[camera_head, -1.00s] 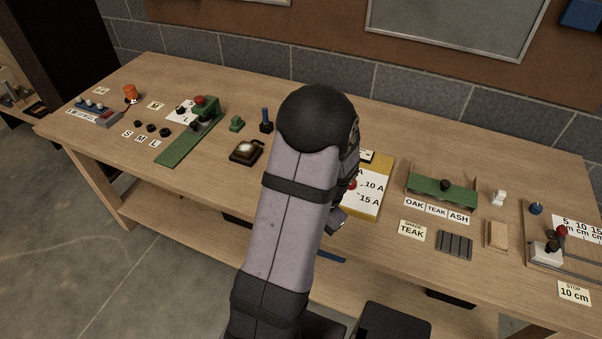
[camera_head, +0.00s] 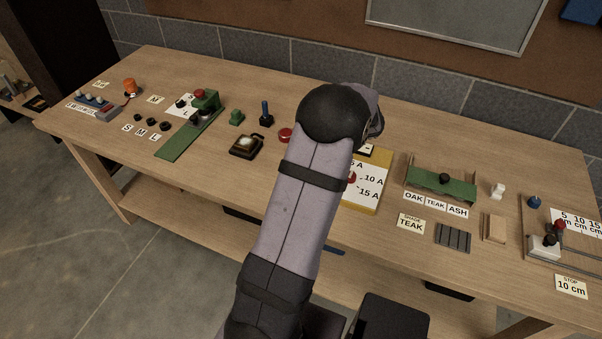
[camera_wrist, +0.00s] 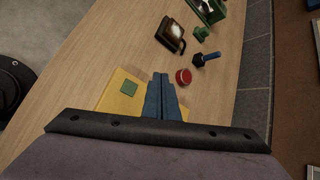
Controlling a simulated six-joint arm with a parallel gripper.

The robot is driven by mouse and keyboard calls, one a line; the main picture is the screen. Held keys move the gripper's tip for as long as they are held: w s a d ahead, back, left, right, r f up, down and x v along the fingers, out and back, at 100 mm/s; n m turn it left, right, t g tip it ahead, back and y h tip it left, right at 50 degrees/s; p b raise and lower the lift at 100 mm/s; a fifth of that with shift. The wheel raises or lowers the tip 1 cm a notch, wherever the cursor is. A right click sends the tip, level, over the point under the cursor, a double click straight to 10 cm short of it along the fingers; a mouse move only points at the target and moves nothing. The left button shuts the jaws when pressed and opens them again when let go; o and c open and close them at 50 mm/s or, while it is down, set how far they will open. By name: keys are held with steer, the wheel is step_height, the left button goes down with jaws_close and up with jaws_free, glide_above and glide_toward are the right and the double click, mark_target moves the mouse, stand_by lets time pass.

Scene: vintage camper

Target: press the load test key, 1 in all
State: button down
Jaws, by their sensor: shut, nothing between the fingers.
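My gripper (camera_wrist: 161,97) shows in the wrist view with its two blue fingers together and nothing between them. The fingers hang over or in front of a yellow panel (camera_wrist: 181,113), and a green square (camera_wrist: 129,88) on it lies just left of them. In the head view the yellow panel (camera_head: 380,162) has a white scale marked in amperes and a red knob (camera_head: 351,177); my arm hides part of it and my gripper. A red round button (camera_wrist: 184,76) stands just right of the fingertips; it also shows in the head view (camera_head: 285,135). No legible label identifies the load test key.
Beyond the button are a blue-handled lever (camera_wrist: 207,57) and a dark box with a pale face (camera_wrist: 172,34). A green tray (camera_head: 440,186) stands right of the panel. Bare wood lies left of the panel in the wrist view.

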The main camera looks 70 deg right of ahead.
steer(key=shift+f, duration=0.1)
steer(key=shift+f+b, duration=3.3)
steer(key=shift+f, duration=1.05)
steer(key=shift+f, duration=0.15)
steer(key=shift+f+b, duration=0.3)
steer(key=shift+b, duration=0.15)
steer(key=shift+f+b, duration=0.35)
steer(key=shift+r, duration=0.1)
steer(key=shift+r+p, duration=0.55)
steer(key=shift+r, duration=0.15)
steer(key=shift+r+p, duration=1.8)
steer(key=shift+r, duration=0.7)
